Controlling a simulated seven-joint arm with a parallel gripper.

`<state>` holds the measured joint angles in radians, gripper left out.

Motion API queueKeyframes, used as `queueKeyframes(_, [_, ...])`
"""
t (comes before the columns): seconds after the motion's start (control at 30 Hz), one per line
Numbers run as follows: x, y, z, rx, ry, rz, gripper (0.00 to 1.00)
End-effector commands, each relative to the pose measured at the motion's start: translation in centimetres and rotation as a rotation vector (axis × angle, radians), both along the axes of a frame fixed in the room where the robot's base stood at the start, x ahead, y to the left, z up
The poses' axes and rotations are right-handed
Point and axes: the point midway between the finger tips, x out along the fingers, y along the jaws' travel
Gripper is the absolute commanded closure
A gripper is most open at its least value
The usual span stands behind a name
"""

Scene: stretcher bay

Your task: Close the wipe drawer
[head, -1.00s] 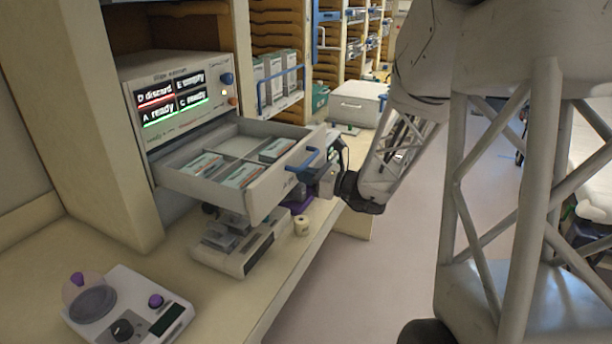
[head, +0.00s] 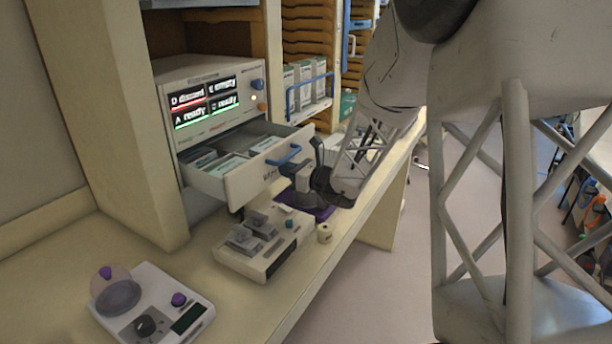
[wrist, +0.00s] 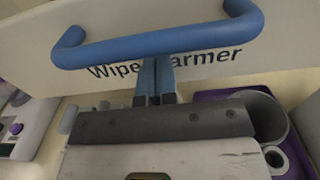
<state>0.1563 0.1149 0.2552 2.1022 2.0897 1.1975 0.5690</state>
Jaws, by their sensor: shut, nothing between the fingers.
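The wipe drawer (head: 238,183) is partly pulled out of the warmer unit (head: 160,78), with several flat packs inside. Its pale front carries a blue handle (head: 284,156), and the wrist view shows the drawer front (wrist: 285,50) lettered "Wipe ...armer". My gripper (wrist: 155,82) is shut and empty. Its fingers point at the drawer front just below the blue handle (wrist: 160,40), and the handle hides their tips. I cannot tell whether they touch the front. In the head view my gripper (head: 286,170) is at the drawer's outer face.
A grey device (head: 240,258) stands on the counter below the drawer. A scale-like device (head: 150,305) is at front left. The unit's display (head: 204,101) is lit.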

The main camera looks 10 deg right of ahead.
Motion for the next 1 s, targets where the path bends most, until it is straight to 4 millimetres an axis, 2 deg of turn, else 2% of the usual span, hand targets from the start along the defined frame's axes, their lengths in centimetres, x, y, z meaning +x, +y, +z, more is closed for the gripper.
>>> queueKeyframes(0.03, [0.9,1.1,-0.1,-0.001,0.001,0.004,1.00])
queueKeyframes(0.4, [7.7,7.8,-0.1,0.000,0.000,0.003,1.00])
queueKeyframes(0.6, [10.7,10.9,-0.1,0.000,0.001,0.002,1.00])
queueKeyframes(0.8, [12.5,12.5,0.0,0.000,0.000,0.001,1.00])
queueKeyframes(1.0, [13.1,13.1,0.1,-0.001,-0.001,0.000,1.00])
